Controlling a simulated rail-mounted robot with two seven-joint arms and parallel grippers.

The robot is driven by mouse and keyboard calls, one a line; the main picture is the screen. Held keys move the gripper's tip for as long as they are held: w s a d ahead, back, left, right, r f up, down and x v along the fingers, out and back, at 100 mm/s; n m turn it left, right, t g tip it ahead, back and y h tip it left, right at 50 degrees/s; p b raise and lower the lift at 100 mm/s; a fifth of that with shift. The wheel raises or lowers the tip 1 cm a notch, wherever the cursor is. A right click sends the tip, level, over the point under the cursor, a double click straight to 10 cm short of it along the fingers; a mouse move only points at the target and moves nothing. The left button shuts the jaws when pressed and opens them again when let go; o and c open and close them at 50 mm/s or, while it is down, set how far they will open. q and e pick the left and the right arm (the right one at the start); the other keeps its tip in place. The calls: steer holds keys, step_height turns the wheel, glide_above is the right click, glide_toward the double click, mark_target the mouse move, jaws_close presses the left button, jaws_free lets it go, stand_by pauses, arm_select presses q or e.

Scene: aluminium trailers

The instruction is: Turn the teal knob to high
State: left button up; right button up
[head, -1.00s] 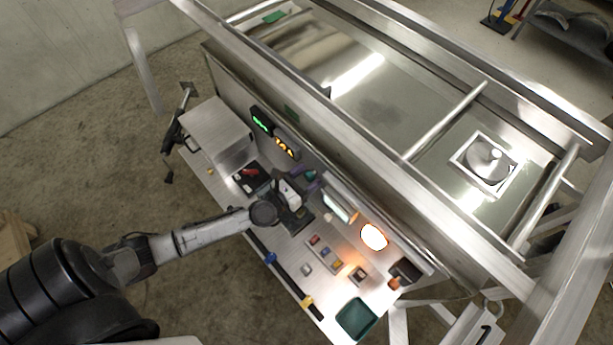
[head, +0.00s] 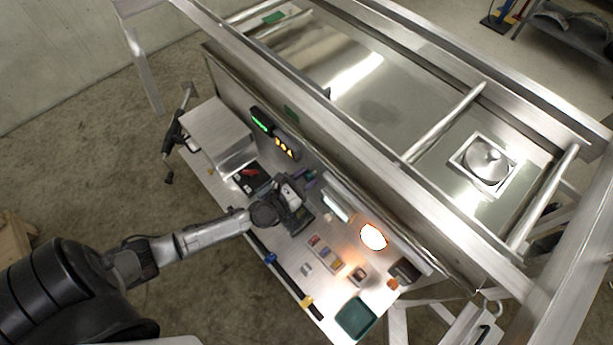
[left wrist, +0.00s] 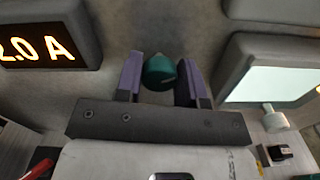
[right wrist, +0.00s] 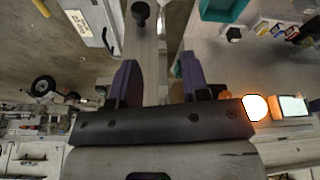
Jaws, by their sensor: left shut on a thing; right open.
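The teal knob (left wrist: 160,72) is in the left wrist view, on the grey panel between an amber display and a pale lit screen. The purple fingers of my left gripper (left wrist: 160,80) stand on either side of it, shut on it. I cannot read the knob's setting. In the head view my left gripper (head: 308,179) reaches the upright panel behind the bench, and the knob is hidden or too small to tell. My right gripper (right wrist: 160,82) is open and empty in the right wrist view, away from the knob. It is not in the head view.
An amber display (left wrist: 38,42) reads "2.0 A". A lit screen (head: 338,206) and a glowing orange-white lamp (head: 373,236) are right of my left gripper. The bench holds a metal box (head: 215,130), small blocks and a green bin (head: 356,318). The trailer frame stands behind.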

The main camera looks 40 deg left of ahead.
arm_select(q)
steer(key=m, duration=0.3)
steer(key=shift+m+p, duration=0.3)
steer(key=shift+p, duration=0.1)
steer(key=m+p, duration=0.1)
steer(key=m, duration=0.4)
steer(key=shift+d+m, duration=0.1)
steer(key=shift+m, duration=0.2)
steer(key=m+p, duration=0.1)
steer(key=m, duration=0.3)
steer(key=shift+m+p, duration=0.3)
steer(key=m+p, duration=0.1)
steer(key=m, duration=0.3)
steer(key=m+p, duration=0.1)
steer(key=m, duration=0.4)
steer(key=shift+f+p, duration=0.15)
steer(key=shift+p, duration=0.25)
steer(key=m+p, duration=0.1)
steer(key=m, duration=0.3)
steer(key=m+p, duration=0.1)
steer(key=m, duration=0.3)
steer(key=shift+f+m, duration=0.1)
steer(key=shift+m, duration=0.3)
steer(key=shift+m+p, duration=0.3)
steer(key=shift+m, duration=1.6)
